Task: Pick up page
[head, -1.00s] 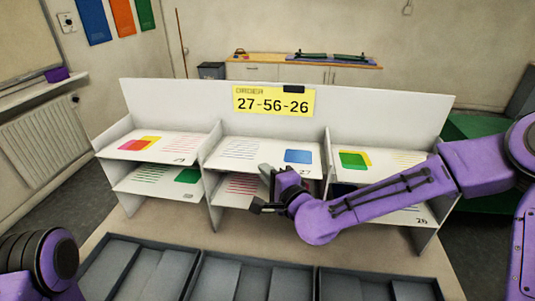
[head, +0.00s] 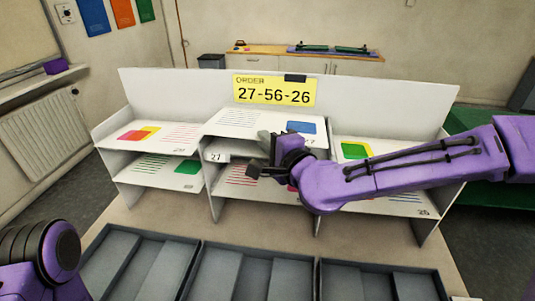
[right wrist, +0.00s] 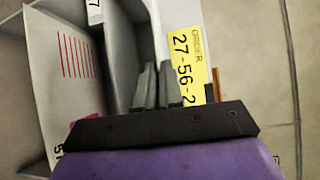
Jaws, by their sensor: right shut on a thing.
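A "27" label (head: 215,157) shows on the shelf front below the page. The yellow order sign (head: 273,91) on the back panel reads 27-56-26. The page with red lines (right wrist: 75,55) lies in the compartment below, partly hidden by my right arm in the head view. My left gripper is out of view.
The white shelf rack (head: 140,90) has side dividers (head: 213,190) around the compartments. Other pages lie left (head: 155,136) and right (head: 350,150). Empty dark trays (head: 205,262) stand in front of it on the table.

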